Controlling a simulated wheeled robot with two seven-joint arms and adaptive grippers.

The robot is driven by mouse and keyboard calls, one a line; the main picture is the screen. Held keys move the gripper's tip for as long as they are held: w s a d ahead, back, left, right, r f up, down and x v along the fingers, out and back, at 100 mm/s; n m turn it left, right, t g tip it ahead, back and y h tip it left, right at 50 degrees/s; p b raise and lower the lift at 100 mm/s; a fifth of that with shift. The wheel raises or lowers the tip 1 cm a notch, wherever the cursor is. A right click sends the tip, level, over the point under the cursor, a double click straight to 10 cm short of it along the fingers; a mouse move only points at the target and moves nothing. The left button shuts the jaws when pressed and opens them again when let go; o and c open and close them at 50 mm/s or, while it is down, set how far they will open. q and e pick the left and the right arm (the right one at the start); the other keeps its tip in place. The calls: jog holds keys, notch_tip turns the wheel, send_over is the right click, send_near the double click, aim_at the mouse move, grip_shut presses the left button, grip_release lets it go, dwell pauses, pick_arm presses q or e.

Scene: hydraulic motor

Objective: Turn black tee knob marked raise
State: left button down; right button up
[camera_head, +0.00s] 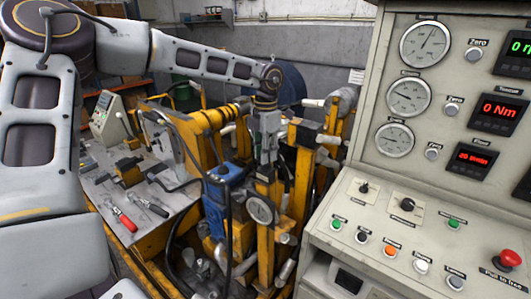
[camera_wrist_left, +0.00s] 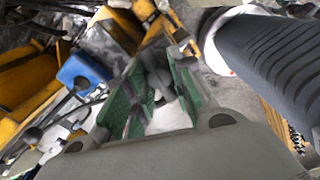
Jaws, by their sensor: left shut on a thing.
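My left arm comes in from the left, and its left gripper (camera_head: 266,150) points down at the yellow machine frame in the head view. In the left wrist view, the green pads of the left gripper (camera_wrist_left: 152,103) close around a dark grey part (camera_wrist_left: 157,80), which looks like the black tee knob. The pads hide much of it, and no "raise" marking can be read. My right gripper is not in view.
A workbench (camera_head: 108,188) with red and black-handled tools stands at left. A blue part (camera_head: 222,183) with hoses sits close to the left gripper. A control panel (camera_head: 345,235) with gauges, small black knobs and coloured buttons fills the right side.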

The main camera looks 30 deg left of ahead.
pick_arm(q)
jog(key=c, duration=1.2)
grip_release()
jog(key=shift+w+r, duration=0.1)
jog(key=shift+r, duration=5.95)
jog(key=shift+o, duration=0.2)
